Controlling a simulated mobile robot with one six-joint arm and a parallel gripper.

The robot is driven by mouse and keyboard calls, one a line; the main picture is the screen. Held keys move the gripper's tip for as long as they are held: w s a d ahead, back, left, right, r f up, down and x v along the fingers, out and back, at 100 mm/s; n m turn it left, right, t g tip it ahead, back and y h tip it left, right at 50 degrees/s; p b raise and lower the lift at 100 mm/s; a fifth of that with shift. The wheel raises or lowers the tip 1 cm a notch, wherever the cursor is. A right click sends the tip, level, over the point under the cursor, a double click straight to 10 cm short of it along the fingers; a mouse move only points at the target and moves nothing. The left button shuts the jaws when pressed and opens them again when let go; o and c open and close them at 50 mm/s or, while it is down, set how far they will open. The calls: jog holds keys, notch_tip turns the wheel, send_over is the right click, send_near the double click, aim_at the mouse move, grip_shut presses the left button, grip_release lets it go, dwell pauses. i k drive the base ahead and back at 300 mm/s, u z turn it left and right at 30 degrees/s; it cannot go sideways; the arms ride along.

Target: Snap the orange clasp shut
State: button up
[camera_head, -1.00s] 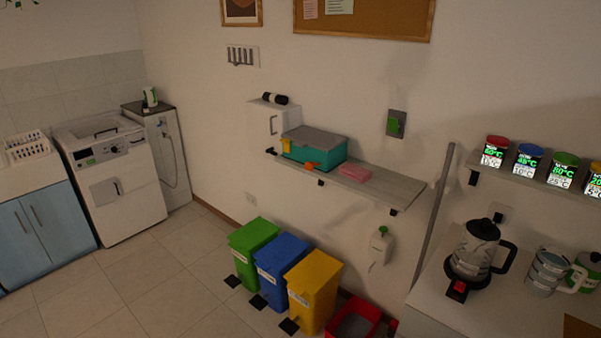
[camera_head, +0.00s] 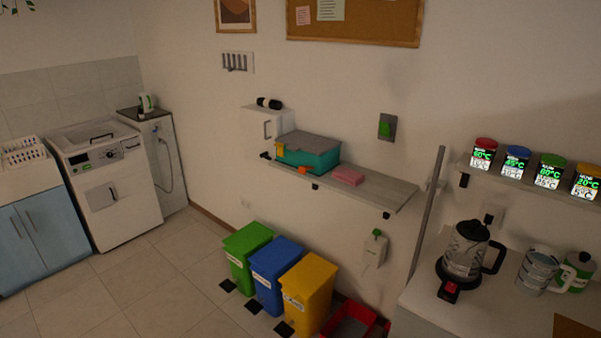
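A teal box with a grey lid (camera_head: 308,151) sits on the wall shelf in the middle of the view. A small orange clasp (camera_head: 303,170) is low on its front side, toward the right. A yellow clasp (camera_head: 280,150) is at the left end of the box's front. The lid lies over the box; the clasps are too small to tell whether each is open or shut. My gripper is not in view.
A pink block (camera_head: 347,176) lies on the shelf (camera_head: 385,192) right of the box. A white cabinet (camera_head: 262,128) stands left of it. Green, blue and yellow bins (camera_head: 308,290) stand below on the floor. A kettle (camera_head: 466,250) stands at right. The floor at left is clear.

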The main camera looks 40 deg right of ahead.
aim_at(302, 169)
jog(key=z, duration=0.05)
jog(key=i, duration=0.95)
